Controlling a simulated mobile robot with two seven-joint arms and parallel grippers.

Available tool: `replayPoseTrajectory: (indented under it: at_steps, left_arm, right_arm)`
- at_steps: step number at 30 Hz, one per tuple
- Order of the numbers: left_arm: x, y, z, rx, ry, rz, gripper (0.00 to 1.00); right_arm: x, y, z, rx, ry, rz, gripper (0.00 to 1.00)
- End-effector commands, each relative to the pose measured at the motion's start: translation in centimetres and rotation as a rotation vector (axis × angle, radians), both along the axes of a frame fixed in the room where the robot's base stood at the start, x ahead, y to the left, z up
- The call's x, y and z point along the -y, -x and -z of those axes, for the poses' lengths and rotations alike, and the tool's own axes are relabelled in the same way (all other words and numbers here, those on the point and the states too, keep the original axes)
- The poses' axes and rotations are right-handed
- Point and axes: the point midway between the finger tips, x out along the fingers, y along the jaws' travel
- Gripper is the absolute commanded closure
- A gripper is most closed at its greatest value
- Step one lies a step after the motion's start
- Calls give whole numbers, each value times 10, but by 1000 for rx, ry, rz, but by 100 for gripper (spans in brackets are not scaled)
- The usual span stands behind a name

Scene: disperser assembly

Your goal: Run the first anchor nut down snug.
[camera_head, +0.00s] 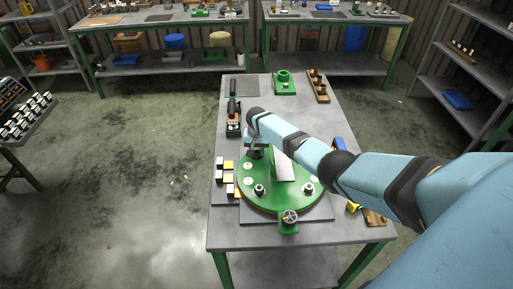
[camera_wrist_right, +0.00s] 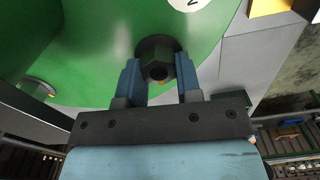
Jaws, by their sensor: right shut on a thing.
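A round green plate (camera_head: 273,204) lies on the workbench, with white numbered spots and several dark fittings around its rim. My right gripper (camera_head: 256,153) reaches down to the far left part of this plate. In the right wrist view, its two blue fingers (camera_wrist_right: 158,75) sit on either side of a dark hex nut (camera_wrist_right: 156,63) at the green surface and are shut on it. A white spot marked 2 (camera_wrist_right: 193,3) lies beside the nut. Whether the nut touches the plate is hard to tell. My left gripper is out of view.
A handwheel (camera_head: 290,217) is at the plate's front edge. Yellow and white blocks (camera_head: 229,178) lie left of it. A green ring-shaped part (camera_head: 284,87) stands at the bench's back.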

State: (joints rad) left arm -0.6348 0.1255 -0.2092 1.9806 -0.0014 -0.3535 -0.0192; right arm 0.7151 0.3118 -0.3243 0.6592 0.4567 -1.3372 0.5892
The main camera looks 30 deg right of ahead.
Motion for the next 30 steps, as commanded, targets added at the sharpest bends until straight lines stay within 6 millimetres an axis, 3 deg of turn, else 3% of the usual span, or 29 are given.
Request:
replayPoseTrajectory:
  at_steps: [21,22,24,25,30]
  left_arm:
    - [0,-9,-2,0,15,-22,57]
    - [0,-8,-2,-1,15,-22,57]
    - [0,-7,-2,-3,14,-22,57]
    - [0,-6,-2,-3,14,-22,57]
    - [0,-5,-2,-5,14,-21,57]
  right_arm:
    - [1,-1,-2,4,1,78,92]
    - [1,-1,-2,4,1,78,64]
    - [1,-1,-2,4,1,77,47]
    - [1,-1,-2,4,0,77,43]
    - [1,-1,-1,2,1,77,43]
